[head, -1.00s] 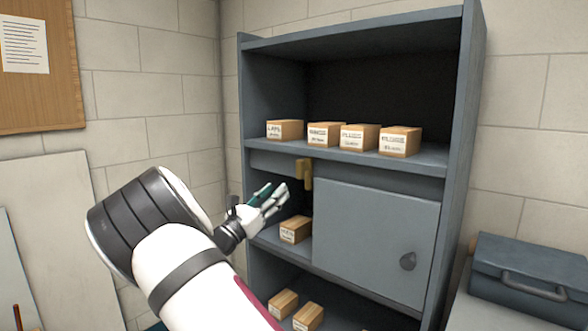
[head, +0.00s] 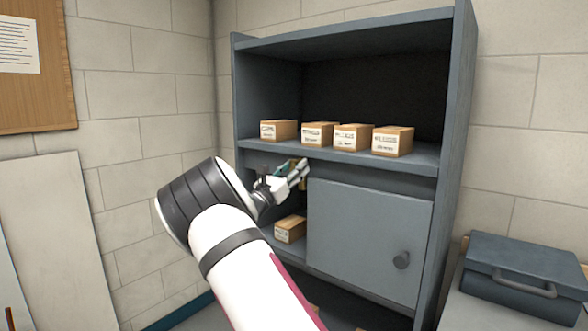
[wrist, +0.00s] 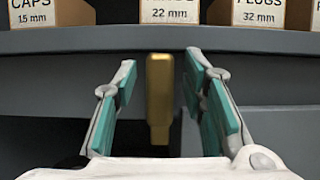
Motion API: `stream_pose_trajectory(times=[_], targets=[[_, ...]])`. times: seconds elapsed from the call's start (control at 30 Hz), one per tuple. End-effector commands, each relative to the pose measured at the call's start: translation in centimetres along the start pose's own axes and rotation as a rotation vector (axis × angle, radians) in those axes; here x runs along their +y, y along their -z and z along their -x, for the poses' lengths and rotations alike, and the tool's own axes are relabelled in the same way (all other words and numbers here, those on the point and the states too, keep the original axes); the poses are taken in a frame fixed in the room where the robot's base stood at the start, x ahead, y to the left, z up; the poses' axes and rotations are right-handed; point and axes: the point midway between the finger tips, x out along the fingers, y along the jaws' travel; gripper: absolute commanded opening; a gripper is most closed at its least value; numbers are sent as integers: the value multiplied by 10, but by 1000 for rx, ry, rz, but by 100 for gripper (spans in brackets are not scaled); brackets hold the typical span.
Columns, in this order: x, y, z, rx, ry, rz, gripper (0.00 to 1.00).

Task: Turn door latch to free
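The brass door latch (wrist: 160,98) hangs upright below the shelf edge in the wrist view, between my gripper's two fingers. No finger visibly touches it; a gap shows on each side. In the head view the latch is mostly hidden behind my gripper (head: 298,172). My gripper (wrist: 160,62) is open, with green pads facing the latch from left and right.
Several labelled boxes (head: 318,135) stand on the shelf just above my gripper. Another box (head: 290,229) sits in the open compartment left of the door. The cabinet's right side wall (head: 447,180) and a blue-grey toolbox (head: 522,275) are to the right.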

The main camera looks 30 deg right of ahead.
Motion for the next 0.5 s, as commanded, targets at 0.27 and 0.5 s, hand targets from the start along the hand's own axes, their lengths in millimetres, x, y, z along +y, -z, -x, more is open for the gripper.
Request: stream_pose_trajectory(times=[0.27,0.5], targets=[[0,0,0,0,0,0,16],[0,0,0,0,0,0,0]])
